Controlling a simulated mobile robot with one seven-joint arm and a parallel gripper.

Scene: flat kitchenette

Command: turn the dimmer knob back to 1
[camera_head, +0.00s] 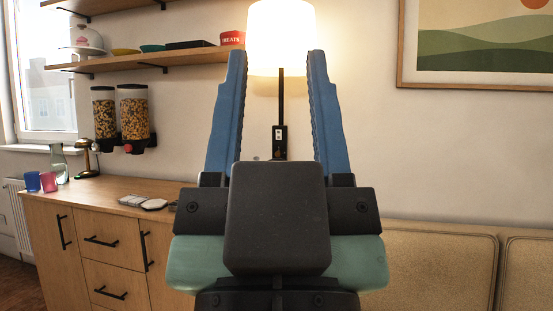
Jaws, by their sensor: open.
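My gripper (275,62) is open, its two blue fingers pointing up and wide apart, with nothing seen between them in contact. Beyond the gap, a lit lamp with a white shade (281,30) hangs over a dark stem. At the foot of the stem is a small black fitting (279,142) with a pale mark on it, in front of the wall. I cannot make out a dimmer knob or its numbers; my gripper's body hides the area below the fitting.
A wooden cabinet (95,196) with cups, a vase and small flat items stands at left. Two cereal dispensers (134,110) hang on the wall below shelves (160,58). A tan upholstered seat back (440,262) is at lower right, under a framed picture (480,60).

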